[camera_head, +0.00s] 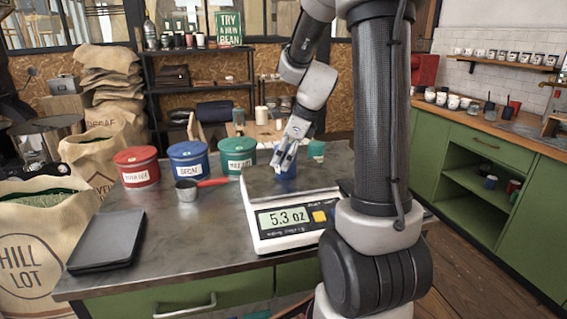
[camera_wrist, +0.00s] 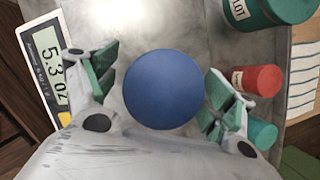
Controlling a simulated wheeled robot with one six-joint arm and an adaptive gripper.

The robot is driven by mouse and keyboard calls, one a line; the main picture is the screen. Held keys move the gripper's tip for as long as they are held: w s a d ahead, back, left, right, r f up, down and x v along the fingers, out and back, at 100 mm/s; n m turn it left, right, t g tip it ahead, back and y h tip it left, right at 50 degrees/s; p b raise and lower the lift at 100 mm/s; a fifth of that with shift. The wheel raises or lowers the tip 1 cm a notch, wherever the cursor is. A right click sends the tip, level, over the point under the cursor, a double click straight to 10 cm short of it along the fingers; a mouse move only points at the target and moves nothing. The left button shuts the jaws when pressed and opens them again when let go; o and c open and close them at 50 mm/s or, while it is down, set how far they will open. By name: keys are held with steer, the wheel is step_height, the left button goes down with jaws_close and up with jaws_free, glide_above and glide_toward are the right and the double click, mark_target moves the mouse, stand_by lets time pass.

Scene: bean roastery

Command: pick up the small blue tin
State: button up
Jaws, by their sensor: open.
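The small blue tin (camera_wrist: 162,90) shows its round lid in the middle of the wrist view, on the scale's grey pan. In the head view the small blue tin (camera_head: 286,172) is partly hidden by my gripper. My gripper (camera_head: 283,158) is over it, pointing down. In the wrist view my gripper (camera_wrist: 160,88) is open, with one green-padded finger on each side of the lid and a gap on both sides. I cannot tell how far down the fingers reach along the tin.
The scale (camera_head: 290,218) reads 5.3 oz. Large red (camera_head: 137,168), blue (camera_head: 188,161) and green (camera_head: 236,155) tins stand to its left, with a red-handled scoop (camera_head: 190,191). A small red tin (camera_wrist: 262,80) and small green tin (camera_wrist: 262,134) stand close beyond one finger. A dark flat slab (camera_head: 108,240) lies front left.

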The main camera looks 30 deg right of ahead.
mark_target(281, 163)
steer(key=x, duration=0.3)
steer(key=shift+w+d+f, duration=0.1)
steer(key=shift+w+f, duration=0.05)
steer(key=c, duration=1)
steer(key=shift+c, duration=0.6)
